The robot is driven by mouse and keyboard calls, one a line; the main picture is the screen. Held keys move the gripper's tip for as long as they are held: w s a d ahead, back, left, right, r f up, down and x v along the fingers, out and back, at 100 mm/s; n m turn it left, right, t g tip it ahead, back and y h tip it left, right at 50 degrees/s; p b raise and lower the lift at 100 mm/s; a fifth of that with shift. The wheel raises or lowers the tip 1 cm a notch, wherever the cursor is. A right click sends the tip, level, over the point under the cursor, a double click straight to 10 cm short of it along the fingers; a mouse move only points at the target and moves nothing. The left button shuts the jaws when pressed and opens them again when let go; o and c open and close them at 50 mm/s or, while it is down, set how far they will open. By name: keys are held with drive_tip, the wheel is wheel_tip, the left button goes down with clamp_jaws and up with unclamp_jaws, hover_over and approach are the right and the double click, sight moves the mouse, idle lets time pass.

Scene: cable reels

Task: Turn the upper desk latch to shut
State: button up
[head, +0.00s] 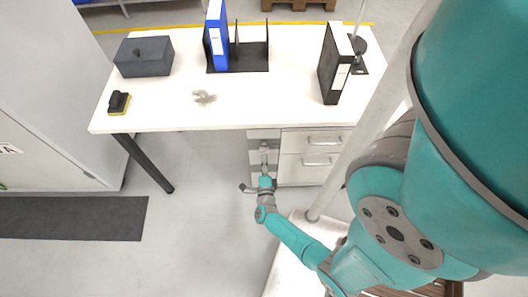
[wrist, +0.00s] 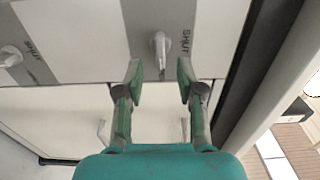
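The upper desk latch (wrist: 158,44) is a pale grey lever on a darker grey strip of the cabinet front. Its lever points down the wrist picture, towards the gap between my fingers. The word SHUT is printed on the strip to its right. A second, similar latch (wrist: 10,55) is at the left edge, with small lettering beside it. My gripper (wrist: 160,78) is open, with one green fingertip on each side of the lever's tip; I cannot tell whether they touch it. In the head view my gripper (head: 264,160) is in front of the cabinet under the desk, largely hiding the latches.
The cabinet has two drawers (head: 310,168) with bar handles just right of my gripper. The white desk top (head: 180,110) overhangs above. On it are a dark box (head: 144,57), a blue binder (head: 216,40) and a black binder (head: 335,65).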

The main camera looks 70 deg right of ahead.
sight(264, 151)
drive_tip(key=shift+x, duration=2.6)
clamp_jaws()
